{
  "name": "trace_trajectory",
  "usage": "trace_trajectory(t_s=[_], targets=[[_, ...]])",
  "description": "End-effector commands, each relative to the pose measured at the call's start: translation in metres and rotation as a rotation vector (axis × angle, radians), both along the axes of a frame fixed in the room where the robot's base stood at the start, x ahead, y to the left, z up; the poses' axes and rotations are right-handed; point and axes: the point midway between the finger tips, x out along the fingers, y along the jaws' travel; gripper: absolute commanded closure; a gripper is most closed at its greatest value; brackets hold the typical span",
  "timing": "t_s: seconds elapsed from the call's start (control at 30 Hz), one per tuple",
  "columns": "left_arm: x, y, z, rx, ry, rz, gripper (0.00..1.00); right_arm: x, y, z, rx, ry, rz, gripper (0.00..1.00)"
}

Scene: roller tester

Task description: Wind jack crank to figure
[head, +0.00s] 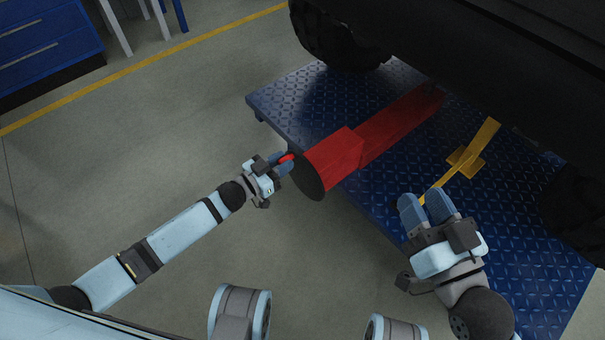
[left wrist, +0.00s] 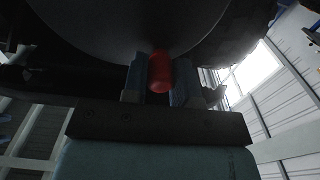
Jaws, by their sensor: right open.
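A red jack housing (head: 334,162) with a long red beam (head: 400,123) lies on the blue checker-plate platform (head: 283,97). A dark round disc (head: 308,179) faces left on the housing's near end. A small red crank knob (head: 287,158) sticks out from the disc. My left gripper (head: 283,163) is around the knob; in the left wrist view the knob (left wrist: 160,72) sits between the two fingers, which look shut on it. I see no readable figure.
A yellow bar with a cross plate (head: 466,162) lies on the platform just beyond my right gripper. A dark vehicle body (head: 460,35) with tyres (head: 342,40) overhangs the platform. A blue cabinet (head: 45,45) stands at upper left. The grey floor on the left is clear.

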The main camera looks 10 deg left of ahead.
Motion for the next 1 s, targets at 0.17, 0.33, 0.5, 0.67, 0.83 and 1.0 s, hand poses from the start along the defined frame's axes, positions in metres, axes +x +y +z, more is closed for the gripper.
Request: trace_trajectory(t_s=[0.17,0.33,0.5,0.67,0.83,1.0], targets=[[0.0,0.0,0.0,0.0,0.0,0.0,0.98,0.0,0.0,0.0,-0.001,0.0,0.0,0.57],[0.003,0.004,-0.002,-0.071,0.058,0.0,0.98,0.0,0.0,0.006,-0.002,0.002,0.001,0.57],[0.009,0.012,-0.013,-0.223,0.178,0.0,0.98,0.0,0.0,0.013,-0.002,0.001,0.0,0.57],[0.012,0.016,-0.021,-0.316,0.249,0.0,0.98,0.0,0.0,0.015,-0.002,0.001,0.0,0.57],[0.012,0.016,-0.022,-0.332,0.26,0.0,0.98,0.0,0.0,0.015,-0.001,0.002,0.0,0.57],[0.012,0.016,-0.022,-0.337,0.264,0.0,0.98,0.0,0.0,0.015,0.0,0.001,0.0,0.57]])
